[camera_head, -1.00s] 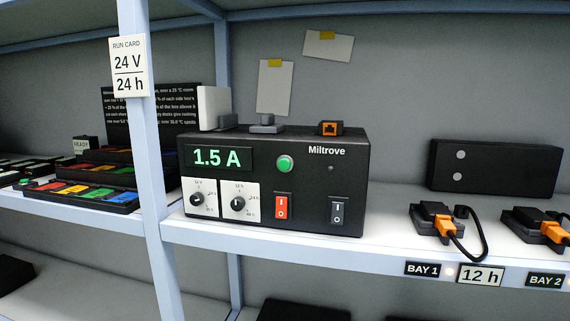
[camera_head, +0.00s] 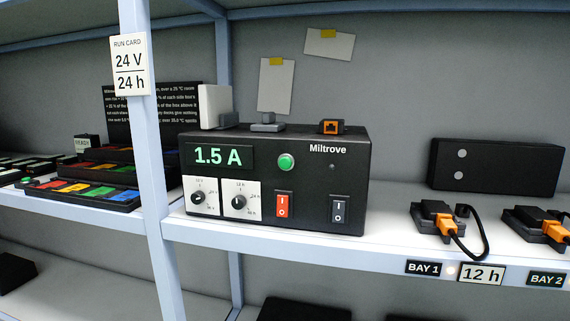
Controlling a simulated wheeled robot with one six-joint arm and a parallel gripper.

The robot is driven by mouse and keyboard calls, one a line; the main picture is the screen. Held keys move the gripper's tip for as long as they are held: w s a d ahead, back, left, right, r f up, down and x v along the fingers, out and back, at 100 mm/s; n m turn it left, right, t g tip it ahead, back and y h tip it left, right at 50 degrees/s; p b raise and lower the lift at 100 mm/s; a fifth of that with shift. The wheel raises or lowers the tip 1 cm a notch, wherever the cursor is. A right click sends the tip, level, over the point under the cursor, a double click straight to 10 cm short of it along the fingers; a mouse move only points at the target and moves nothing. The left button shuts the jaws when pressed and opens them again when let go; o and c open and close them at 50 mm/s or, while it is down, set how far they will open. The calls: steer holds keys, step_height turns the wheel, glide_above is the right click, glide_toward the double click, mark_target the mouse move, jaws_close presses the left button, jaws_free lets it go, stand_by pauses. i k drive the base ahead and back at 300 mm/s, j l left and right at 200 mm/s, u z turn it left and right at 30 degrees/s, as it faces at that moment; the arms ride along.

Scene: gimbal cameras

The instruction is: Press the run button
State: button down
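A black Miltrove power unit (camera_head: 310,190) stands on the middle shelf. A round green button (camera_head: 286,162) sits on its front, right of the display (camera_head: 218,155), which reads 1.5 A. No label for the button is readable. Two small knobs (camera_head: 239,202) on white dial plates are at the lower left of the front. A red rocker switch (camera_head: 283,205) and a black rocker switch (camera_head: 339,210) are below and right of the button. A run card (camera_head: 129,66) on the post reads 24 V, 24 h. My gripper is not in view.
A shelf post (camera_head: 153,190) stands left of the unit. Black trays with coloured blocks (camera_head: 85,190) lie left of it. Docks with orange plugs (camera_head: 436,216) and a cable stand to the right, above the BAY 1 (camera_head: 423,267) and 12 h (camera_head: 481,274) labels.

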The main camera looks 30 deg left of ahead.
mark_target(285, 163)
steer(key=l+u, duration=0.85)
steer(key=u, duration=0.2)
steer(key=k+u, duration=0.1)
steer(key=u, duration=0.65)
steer(key=k+j+u, duration=0.1)
steer(key=u, duration=0.25)
